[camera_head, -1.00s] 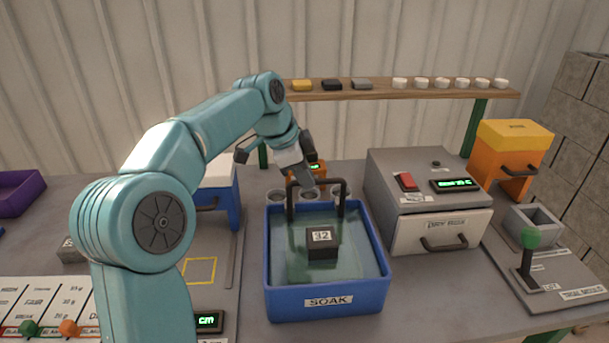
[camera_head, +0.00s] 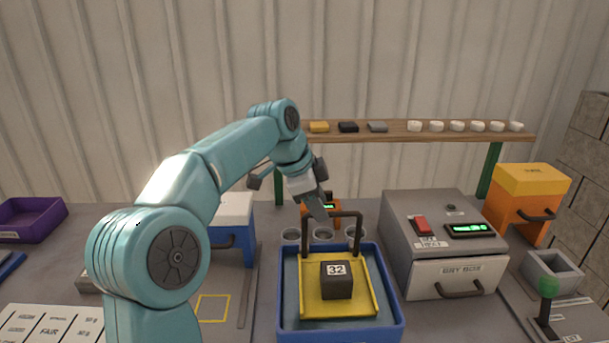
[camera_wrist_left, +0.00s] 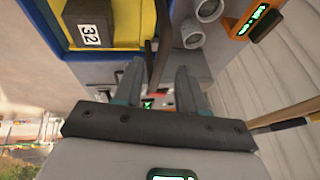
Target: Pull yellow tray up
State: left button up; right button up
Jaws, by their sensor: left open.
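The yellow tray (camera_head: 338,309) is raised at the top of the blue soak tub (camera_head: 284,320), with its yellow floor showing clear of the liquid. A dark block marked 32 (camera_head: 336,281) sits on it. The tray's dark handle (camera_head: 359,232) stands up at its back. My left gripper (camera_head: 319,212) is open at the handle's upper left. In the left wrist view, the open fingers (camera_wrist_left: 158,82) lie on either side of the dark handle bar (camera_wrist_left: 160,50). I cannot tell if they touch it. My right gripper is not in view.
A grey dry box (camera_head: 440,245) stands close right of the tub. Several round cups (camera_head: 322,233) and a small orange device (camera_head: 325,209) are behind it. A blue-and-white box (camera_head: 234,225) is on the left. A wooden shelf (camera_head: 400,130) runs above the back.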

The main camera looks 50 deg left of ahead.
pick_arm(q)
jog(key=p+v, duration=0.3)
jog(key=v, duration=1.1)
jog(key=shift+s+r, duration=0.25)
jog(key=shift+r, duration=0.05)
